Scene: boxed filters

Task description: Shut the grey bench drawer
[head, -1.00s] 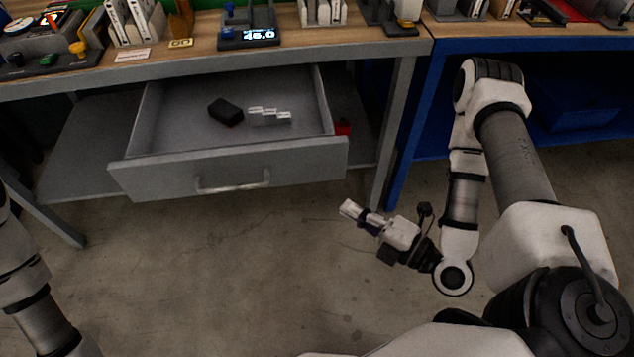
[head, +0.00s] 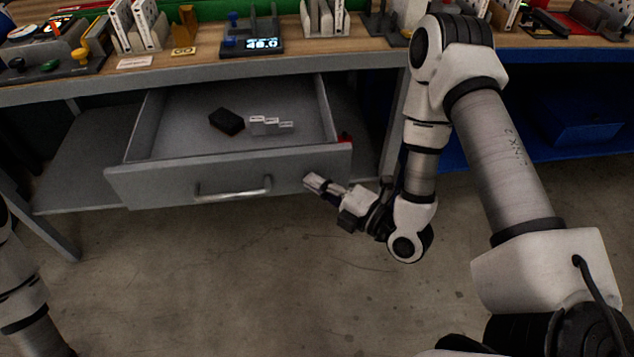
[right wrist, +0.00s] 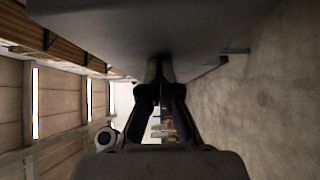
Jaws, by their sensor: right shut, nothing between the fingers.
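The grey bench drawer (head: 140,187) is pulled out from under the wooden-topped bench, with a silver bar handle (head: 232,190) on its front. Inside lie a black block (head: 226,121) and several small white-labelled pieces (head: 270,123). My right gripper (head: 312,182) is shut and empty, close to the right part of the drawer front, right of the handle. In the right wrist view the shut fingers (right wrist: 158,75) point at a grey surface (right wrist: 150,25); whether they touch it I cannot tell. My left gripper is out of view; only part of its arm shows.
The bench top (head: 200,60) holds racks, a device with a lit display (head: 252,44) and other items. A blue bench (head: 590,150) stands to the right. A red item (head: 345,138) shows beside the drawer. The concrete floor before the drawer is clear.

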